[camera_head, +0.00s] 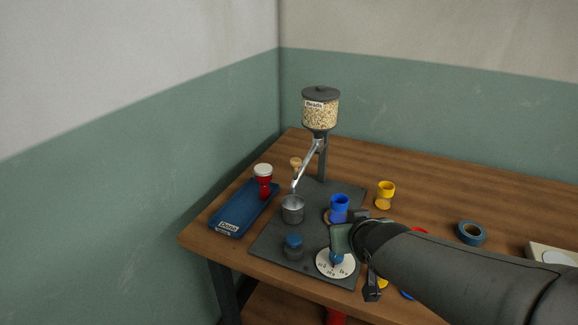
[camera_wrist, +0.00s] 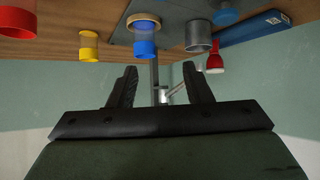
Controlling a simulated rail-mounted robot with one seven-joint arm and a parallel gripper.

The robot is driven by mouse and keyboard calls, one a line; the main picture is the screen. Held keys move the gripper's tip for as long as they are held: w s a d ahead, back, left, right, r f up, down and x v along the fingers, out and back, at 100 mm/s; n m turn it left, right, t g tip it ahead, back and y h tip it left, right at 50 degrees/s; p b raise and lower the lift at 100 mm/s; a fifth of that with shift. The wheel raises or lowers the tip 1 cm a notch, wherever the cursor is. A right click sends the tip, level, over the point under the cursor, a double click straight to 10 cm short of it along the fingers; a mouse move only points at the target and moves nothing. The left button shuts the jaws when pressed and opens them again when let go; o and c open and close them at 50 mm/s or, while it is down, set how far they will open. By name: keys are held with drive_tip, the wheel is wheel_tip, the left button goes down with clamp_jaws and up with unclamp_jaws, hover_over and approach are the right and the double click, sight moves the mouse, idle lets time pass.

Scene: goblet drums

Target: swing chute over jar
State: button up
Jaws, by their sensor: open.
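The slanted metal chute (camera_head: 308,162) hangs from the bead hopper (camera_head: 320,110) on its dark post. Its lower end is above or close to the rim of a grey metal cup (camera_head: 292,210). A blue cup (camera_head: 340,207) stands right of it, on the dark base plate (camera_head: 320,192). I cannot tell which of these cups is the jar. My gripper (camera_wrist: 160,76) is open and empty. In the wrist view, which looks upside down, the post shows between its fingers. The blue cup (camera_wrist: 145,45) and grey cup (camera_wrist: 198,38) are beyond the fingers, apart from them.
A blue tray (camera_head: 232,214) holds a red and white drum (camera_head: 263,182) at the left. A blue knob (camera_head: 293,246) and a white dial (camera_head: 336,263) are at the plate's front. A yellow cup (camera_head: 386,189) and blue tape roll (camera_head: 471,233) stand right. The back right table is clear.

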sight(298, 164)
drive_tip(key=w+a+r+n+t+y+b, duration=0.1)
drive_tip(key=w+a+t, duration=0.1)
drive_tip(key=w, duration=0.5)
drive_tip(key=w+a+r+t+y+b, duration=0.1)
drive_tip(key=w+a+t+y+b, duration=0.1)
drive_tip(key=w+a, duration=0.2)
drive_tip(key=w+a+r+n+t+y+b, duration=0.1)
drive_tip(key=w+a+t+b, duration=0.1)
drive_tip(key=w, duration=0.7)
drive_tip(key=shift+w+a+r+n+y, duration=0.3)
drive_tip(key=shift+w+a+r+y, duration=0.1)
drive_tip(key=shift+a, duration=0.1)
clamp_jaws()
